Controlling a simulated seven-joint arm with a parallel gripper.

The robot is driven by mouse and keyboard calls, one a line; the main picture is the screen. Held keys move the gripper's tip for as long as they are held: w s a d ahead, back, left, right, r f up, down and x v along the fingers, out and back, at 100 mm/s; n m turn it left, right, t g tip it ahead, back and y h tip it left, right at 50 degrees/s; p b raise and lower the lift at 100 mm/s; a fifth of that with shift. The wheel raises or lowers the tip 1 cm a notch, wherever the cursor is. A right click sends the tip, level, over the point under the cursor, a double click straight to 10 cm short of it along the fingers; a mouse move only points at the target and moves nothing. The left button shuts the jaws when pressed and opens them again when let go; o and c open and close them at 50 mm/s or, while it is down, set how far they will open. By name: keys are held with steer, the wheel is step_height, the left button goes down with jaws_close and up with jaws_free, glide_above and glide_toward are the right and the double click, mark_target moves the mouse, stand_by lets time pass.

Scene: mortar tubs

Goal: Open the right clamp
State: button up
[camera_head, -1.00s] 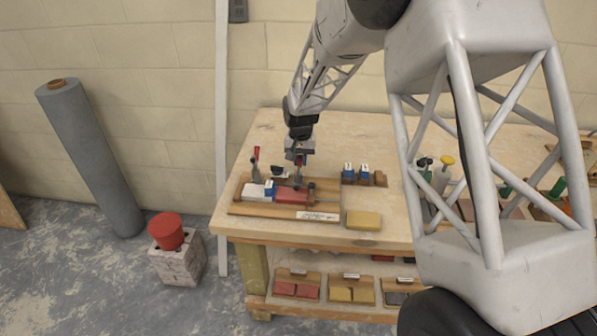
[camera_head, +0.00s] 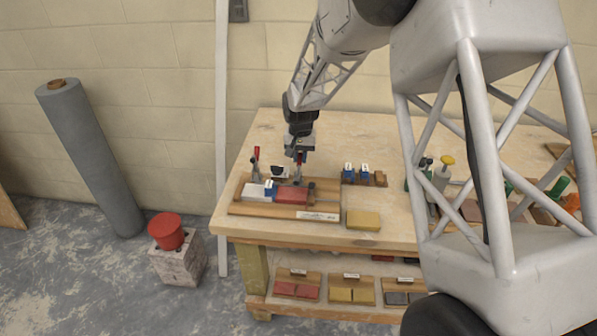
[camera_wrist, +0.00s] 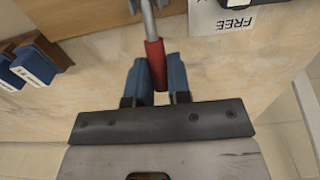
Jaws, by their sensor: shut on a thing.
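My gripper (camera_head: 299,158) is over the back right of the wooden clamping fixture (camera_head: 240,208) on the bench. In the wrist view its two blue fingertips (camera_wrist: 157,82) are shut around the red handle (camera_wrist: 154,55) of the right clamp, whose grey metal lever runs up out of the picture. The left clamp's red handle (camera_head: 256,154) stands upright at the fixture's back left. A red block (camera_head: 291,196) and a pale grey block (camera_head: 253,192) lie in the fixture, with a blue piece (camera_head: 269,188) between them. My gripper hides much of the right clamp in the head view.
Blue pieces (camera_head: 349,173) in a wooden holder stand to the right. A yellow block (camera_head: 363,220) lies at the bench's front. The bench top (camera_head: 240,150) is clear at the back left.

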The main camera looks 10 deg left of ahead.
mark_target(300, 161)
steer(key=shift+s+r, duration=0.2)
steer(key=shift+r, duration=0.4)
steer(key=shift+s+r, duration=0.1)
steer(key=shift+r, duration=0.2)
steer(key=shift+s+r, duration=0.7)
steer(key=shift+r, duration=0.15)
stand_by(1.3)
steer(key=o, duration=0.8)
steer(key=shift+r, duration=0.15)
steer(key=shift+r, duration=3.35)
